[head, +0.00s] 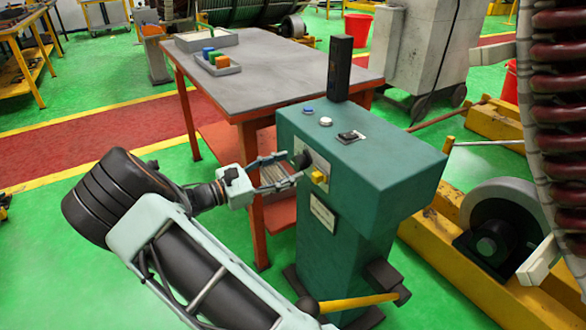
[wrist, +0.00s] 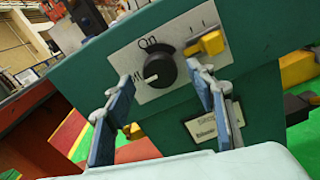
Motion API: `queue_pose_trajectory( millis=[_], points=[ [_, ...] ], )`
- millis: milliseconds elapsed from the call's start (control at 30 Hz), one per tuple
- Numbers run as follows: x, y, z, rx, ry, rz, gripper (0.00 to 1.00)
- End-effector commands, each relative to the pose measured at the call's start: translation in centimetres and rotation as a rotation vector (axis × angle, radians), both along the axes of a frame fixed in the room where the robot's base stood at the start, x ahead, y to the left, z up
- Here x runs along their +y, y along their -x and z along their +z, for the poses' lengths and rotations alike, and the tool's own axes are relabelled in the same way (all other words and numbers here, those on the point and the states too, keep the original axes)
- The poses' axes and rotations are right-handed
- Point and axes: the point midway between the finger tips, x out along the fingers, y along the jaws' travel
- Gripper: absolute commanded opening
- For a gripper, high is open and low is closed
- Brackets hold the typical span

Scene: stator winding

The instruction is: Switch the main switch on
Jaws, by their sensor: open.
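A green control cabinet (head: 375,175) stands in front of me. On its near face a pale plate (wrist: 145,92) carries a black rotary knob (wrist: 161,72), which looks like the main switch; it also shows in the head view (head: 303,160). The knob's white pointer mark faces lower left in the wrist view, away from the mark above that looks like "ON". A yellow part (wrist: 207,43) sits right of the knob. My gripper (head: 282,170) is open and empty in front of the plate. In the wrist view its fingers (wrist: 164,80) appear on either side of the knob; contact cannot be told.
The cabinet top bears a blue button (head: 308,110), a white button (head: 325,121), a black switch (head: 350,136) and a tall black post (head: 339,68). A grey-topped table (head: 270,75) stands behind. A yellow-handled lever (head: 355,301) juts out low at the cabinet's front.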

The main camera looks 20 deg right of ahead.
Motion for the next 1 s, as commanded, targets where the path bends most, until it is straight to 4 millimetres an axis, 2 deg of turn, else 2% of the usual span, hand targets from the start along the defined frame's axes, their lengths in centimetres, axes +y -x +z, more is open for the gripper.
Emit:
queue_pose_trajectory(
  millis=[200, 533, 900, 1000],
  points=[
    [-2.1, -0.4, 0.0, 0.000, 0.001, 0.000, 0.51],
    [-2.3, -0.5, 0.0, 0.000, 0.000, 0.000, 0.49],
    [-2.3, -0.5, 0.0, 0.000, 0.000, 0.001, 0.09],
    [-2.3, -0.5, 0.0, -0.002, 0.000, 0.001, 0.09]
  ],
)
